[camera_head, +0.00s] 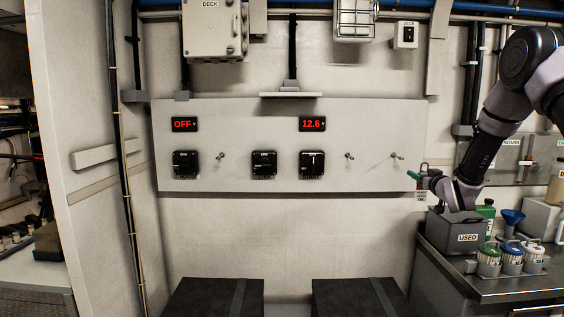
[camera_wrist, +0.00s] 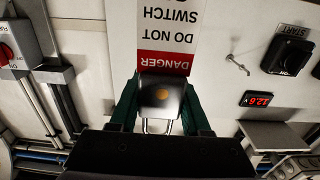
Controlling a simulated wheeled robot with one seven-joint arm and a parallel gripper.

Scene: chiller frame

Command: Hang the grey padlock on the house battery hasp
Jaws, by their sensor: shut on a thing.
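My gripper (camera_head: 416,175) is at the right end of the pale switch panel (camera_head: 235,125) in the head view. In the wrist view its green fingers (camera_wrist: 160,105) are shut on the grey padlock (camera_wrist: 160,92), one on each side. The padlock's shackle (camera_wrist: 157,127) points down in that view, away from the red and white DANGER tag (camera_wrist: 165,40). A small metal hasp (camera_wrist: 237,64) stands apart from the padlock. In the head view hasps show left (camera_head: 220,156), right of centre (camera_head: 350,156) and near my gripper (camera_head: 397,156). I cannot read which is the house battery's.
Black rotary switches (camera_head: 185,164) and red displays (camera_head: 312,124) sit on the panel. A small shelf (camera_head: 290,95) juts out above it. Dark boxes (camera_head: 215,298) stand below. A bench (camera_head: 480,288) with a USED bin (camera_head: 455,231) and bottles is at right.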

